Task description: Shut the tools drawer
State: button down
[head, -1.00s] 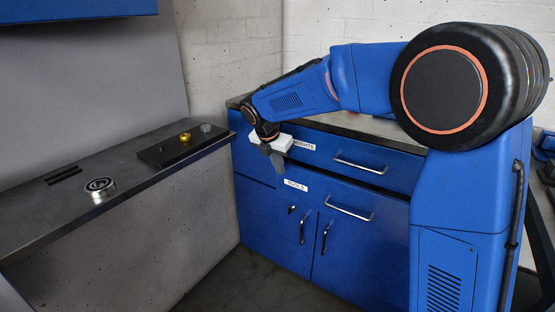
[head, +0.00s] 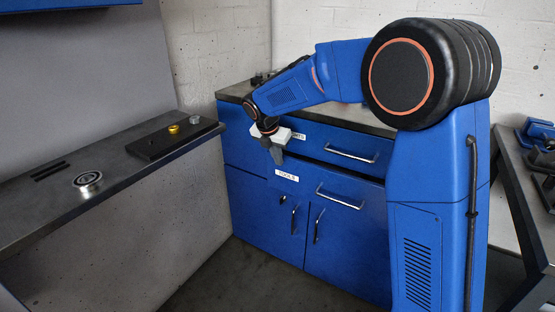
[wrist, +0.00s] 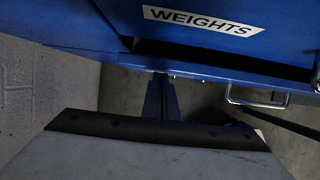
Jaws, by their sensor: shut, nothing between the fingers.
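The tools drawer (head: 330,198), with a TOOLS label and a bar handle, is the lower drawer of the blue cabinet. It stands slightly out: the wrist view shows a dark gap behind its top edge (wrist: 205,73). My gripper (head: 278,158) is shut and empty, pointing down close to the drawer's upper left, just above the label. Its dark fingers (wrist: 160,85) show in the wrist view near that edge; I cannot tell whether they touch it.
The weights drawer (head: 345,148) above looks shut; my gripper hides part of its label. Cabinet doors (head: 262,215) lie below. A bench at left holds a metal ring (head: 88,180) and a black block (head: 160,146). Another bench (head: 515,175) stands at right. Floor in front is clear.

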jog(key=w+d, duration=0.2)
jog(key=w, duration=0.1)
jog(key=shift+w+d, duration=0.3)
jog(key=shift+w+r, duration=0.1)
